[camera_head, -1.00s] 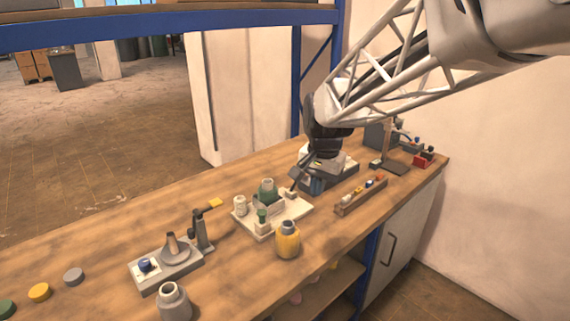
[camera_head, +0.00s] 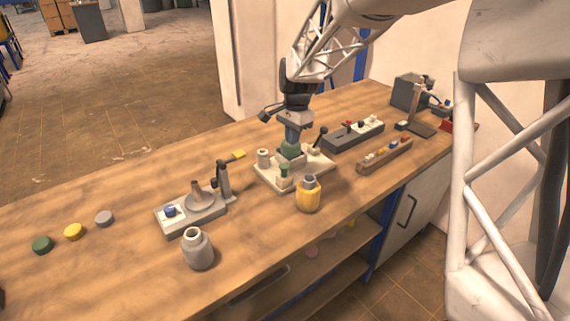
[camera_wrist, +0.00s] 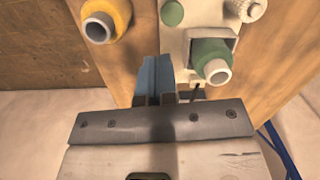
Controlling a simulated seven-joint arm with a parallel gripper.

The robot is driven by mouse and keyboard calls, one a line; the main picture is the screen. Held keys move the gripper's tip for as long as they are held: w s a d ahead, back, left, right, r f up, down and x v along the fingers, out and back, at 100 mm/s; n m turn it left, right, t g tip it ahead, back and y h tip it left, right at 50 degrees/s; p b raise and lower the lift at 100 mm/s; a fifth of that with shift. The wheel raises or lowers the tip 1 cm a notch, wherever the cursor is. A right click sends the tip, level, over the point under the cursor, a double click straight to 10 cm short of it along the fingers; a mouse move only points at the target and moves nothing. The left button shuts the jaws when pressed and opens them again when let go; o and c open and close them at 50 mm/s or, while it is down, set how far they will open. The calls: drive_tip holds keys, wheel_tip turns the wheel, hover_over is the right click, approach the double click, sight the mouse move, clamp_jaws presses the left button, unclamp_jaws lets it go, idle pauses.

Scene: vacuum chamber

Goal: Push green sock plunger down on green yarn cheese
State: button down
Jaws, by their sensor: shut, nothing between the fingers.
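The green yarn cheese (camera_head: 290,152), with a grey tube, sits in a holder on the white base plate (camera_head: 268,180). It also shows in the wrist view (camera_wrist: 211,52), right of my fingertips. A small green knob (camera_head: 284,171), which looks like the green sock plunger, stands in front of it on the plate; its round top shows in the wrist view (camera_wrist: 172,13). My gripper (camera_head: 291,138) is shut and empty, pointing down above or just behind the green cheese. Its blue fingers (camera_wrist: 156,76) hide the cheese's tube in the head view. Contact cannot be told.
A yellow cheese (camera_head: 308,197) stands in front of the plate. A white knob (camera_head: 263,158) and a black-knobbed lever (camera_head: 318,136) flank the green cheese. A dark switch box (camera_head: 352,136) and wooden rack (camera_head: 385,155) lie right. A grey cheese (camera_head: 198,250) stands left.

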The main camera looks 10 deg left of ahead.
sight(286, 164)
drive_tip(key=shift+w+a+f, duration=0.55)
drive_tip(key=shift+a+f, duration=0.05)
drive_tip(key=shift+a, duration=0.2)
drive_tip(key=shift+f, duration=0.15)
drive_tip(key=shift+s+a+f, duration=0.1)
drive_tip(key=shift+s+f, duration=0.05)
drive_tip(key=shift+f, duration=1.55)
drive_tip(key=shift+s+a+f, duration=0.1)
drive_tip(key=shift+s+f, duration=0.05)
drive_tip(key=shift+f, duration=1.5)
drive_tip(key=shift+f, duration=1.4)
drive_tip(key=shift+w, duration=0.1)
